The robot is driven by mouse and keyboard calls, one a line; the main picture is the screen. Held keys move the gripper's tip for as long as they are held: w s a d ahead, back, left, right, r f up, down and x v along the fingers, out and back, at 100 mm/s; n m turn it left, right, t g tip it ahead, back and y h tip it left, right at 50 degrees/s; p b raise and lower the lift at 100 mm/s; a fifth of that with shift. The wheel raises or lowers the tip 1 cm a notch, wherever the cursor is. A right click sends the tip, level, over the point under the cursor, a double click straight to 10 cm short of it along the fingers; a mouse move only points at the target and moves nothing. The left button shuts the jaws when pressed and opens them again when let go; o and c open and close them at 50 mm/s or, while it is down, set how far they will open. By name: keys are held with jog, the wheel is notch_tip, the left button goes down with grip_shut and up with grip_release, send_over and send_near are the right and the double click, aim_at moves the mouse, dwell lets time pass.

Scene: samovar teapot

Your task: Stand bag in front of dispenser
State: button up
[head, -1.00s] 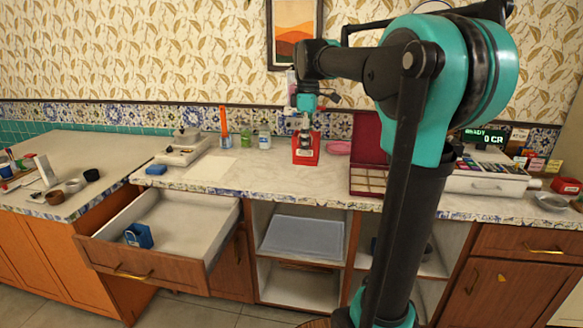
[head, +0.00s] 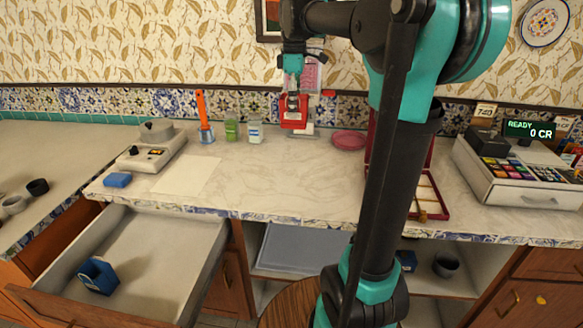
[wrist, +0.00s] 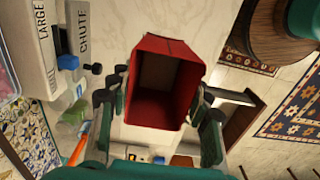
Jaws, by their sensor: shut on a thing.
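The red bag (head: 294,115) is an upright, open-topped box shape. My gripper (head: 293,99) is shut on it from above and appears to hold it above the back of the counter. In the wrist view the bag (wrist: 165,95) sits between both fingers, and I look down into its dark, empty-looking inside. A pale dispenser with pink contents (head: 312,75) stands behind my gripper, partly hidden by it and the bag. White parts lettered LARGE and CHUTE (wrist: 78,35) show at the upper left of the wrist view.
Clear bottles (head: 255,132) and an orange-handled tool (head: 204,115) stand left of the bag. The counter (head: 290,185) in front is clear. An open drawer (head: 150,255) juts out at left.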

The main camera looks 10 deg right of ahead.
aim_at(294, 128)
notch_tip(294, 128, down, 20)
jog(key=shift+r, duration=0.1)
dwell(0.4)
jog(key=o, duration=1)
jog(key=shift+c, duration=0.2)
notch_tip(294, 128, up, 12)
jog(key=shift+r, duration=0.1)
